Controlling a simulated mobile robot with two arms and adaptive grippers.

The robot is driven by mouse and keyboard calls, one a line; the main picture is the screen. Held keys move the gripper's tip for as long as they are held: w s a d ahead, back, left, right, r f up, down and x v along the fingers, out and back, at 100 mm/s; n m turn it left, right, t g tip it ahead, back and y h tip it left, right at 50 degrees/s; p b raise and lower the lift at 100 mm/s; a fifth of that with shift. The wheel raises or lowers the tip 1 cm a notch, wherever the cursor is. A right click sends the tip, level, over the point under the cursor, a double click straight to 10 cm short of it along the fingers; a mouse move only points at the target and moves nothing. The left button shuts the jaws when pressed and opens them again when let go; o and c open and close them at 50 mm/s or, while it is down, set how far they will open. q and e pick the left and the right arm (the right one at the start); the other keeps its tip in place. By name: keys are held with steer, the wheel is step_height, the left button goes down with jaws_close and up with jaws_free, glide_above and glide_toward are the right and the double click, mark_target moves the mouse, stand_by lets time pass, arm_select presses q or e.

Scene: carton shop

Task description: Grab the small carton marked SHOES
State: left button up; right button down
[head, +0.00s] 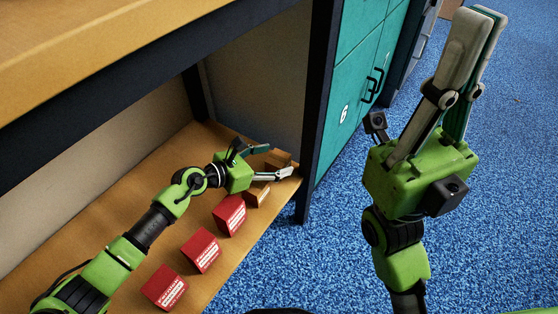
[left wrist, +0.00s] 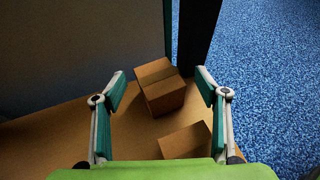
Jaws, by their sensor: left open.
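Two small brown cartons sit on the wooden shelf near its far right end. In the left wrist view, the farther carton (left wrist: 160,88) lies between and slightly beyond my fingertips, and the nearer carton (left wrist: 186,142) is close to my palm. In the head view, one brown carton (head: 256,194) shows below my left gripper (head: 274,162), and the other is partly hidden behind its fingers. No SHOES mark is readable on either. My left gripper is open and empty, its fingers spread wide (left wrist: 161,88). My right gripper (head: 487,15) is raised over the floor, fingers together, empty.
Three red cartons with white labels, the nearest one (head: 165,288) among them, stand in a row on the shelf (head: 125,195). A dark upright post (head: 314,110) bounds the shelf's right end. A teal cabinet (head: 350,80) stands beyond it. Blue carpet (head: 310,265) is clear.

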arm_select(q)
steer(key=shift+s, duration=0.1)
steer(key=c, duration=1.4)
steer(key=shift+a+r, duration=0.1)
